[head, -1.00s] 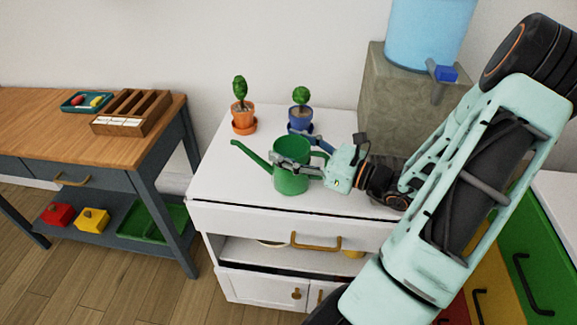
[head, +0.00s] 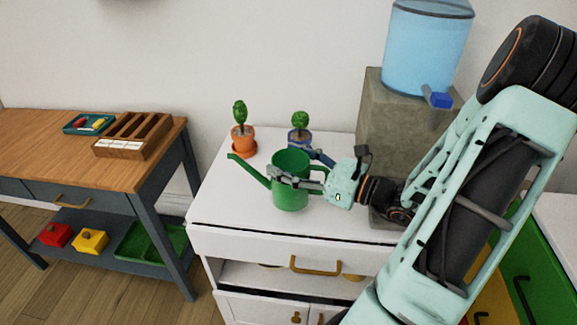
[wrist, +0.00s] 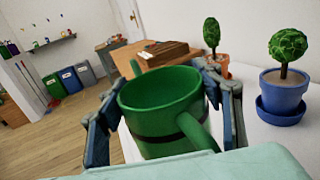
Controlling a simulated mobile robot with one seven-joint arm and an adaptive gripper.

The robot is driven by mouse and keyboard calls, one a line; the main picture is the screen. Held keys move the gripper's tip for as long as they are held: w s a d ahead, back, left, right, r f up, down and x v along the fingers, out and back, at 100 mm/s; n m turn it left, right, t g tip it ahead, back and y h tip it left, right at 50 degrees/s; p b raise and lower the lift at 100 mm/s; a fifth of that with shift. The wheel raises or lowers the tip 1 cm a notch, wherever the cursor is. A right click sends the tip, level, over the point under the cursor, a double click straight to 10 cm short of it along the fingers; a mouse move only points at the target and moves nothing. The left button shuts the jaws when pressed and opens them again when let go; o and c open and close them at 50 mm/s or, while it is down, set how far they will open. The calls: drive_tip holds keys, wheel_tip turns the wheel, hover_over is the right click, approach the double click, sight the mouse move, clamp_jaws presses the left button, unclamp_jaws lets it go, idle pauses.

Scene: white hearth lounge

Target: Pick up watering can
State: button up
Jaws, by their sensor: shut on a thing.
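The green watering can (head: 290,194) is upright over the white cabinet top, its spout pointing left in the head view. My gripper (head: 293,170) is shut on its body, with one finger on the near side and one on the far side. In the wrist view the can (wrist: 160,98) shows its open top and its handle towards the camera, between the two fingers of my gripper (wrist: 168,110). Its base is close to the cabinet top; I cannot tell whether it touches.
An orange potted plant (head: 243,139) and a blue potted plant (head: 300,134) stand behind the can. A stone block (head: 385,125) with a blue water dispenser (head: 428,45) is at right. A wooden table (head: 60,145) is at left. The cabinet top (head: 222,210) is clear at front left.

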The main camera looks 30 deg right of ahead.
drive_tip(key=s+a+r+p, duration=0.3)
drive_tip(key=s+r+p, duration=0.2)
drive_tip(key=r, duration=0.2)
drive_tip(key=shift+s+a, duration=0.3)
drive_tip(key=shift+s, duration=0.1)
drive_tip(key=s+a+r+p, duration=0.2)
drive_tip(key=s+p, duration=0.3)
drive_tip(key=p, duration=0.9)
drive_tip(key=shift+a, duration=0.9)
